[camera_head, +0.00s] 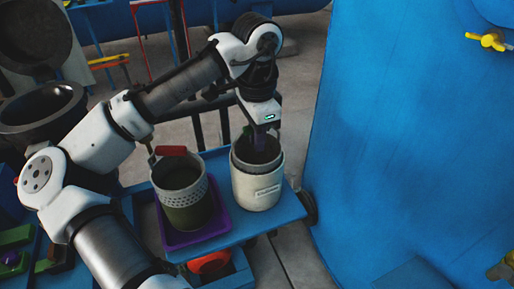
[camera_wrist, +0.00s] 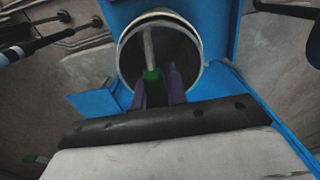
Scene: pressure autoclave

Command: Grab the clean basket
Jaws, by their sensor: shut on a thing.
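My gripper (camera_head: 259,141) points down into the mouth of a pale round canister (camera_head: 256,191) with a label on its front. In the wrist view, its purple fingers (camera_wrist: 158,87) are shut on a green handle grip (camera_wrist: 152,82). A pale metal rod (camera_wrist: 148,46) runs from the grip across the opening. I take this handle to belong to the clean basket; its body is mostly hidden in the canister. A second basket (camera_head: 181,190), perforated at the top with a red handle (camera_head: 171,150) and dark greenish contents, stands to the left.
The second basket stands on a purple tray (camera_head: 219,222) on a blue cart (camera_head: 288,207). A large blue wall (camera_head: 400,150) rises close on the right. An open dark round vessel (camera_head: 40,108) is at the left, behind my arm. A red-orange object (camera_head: 209,263) lies below the cart top.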

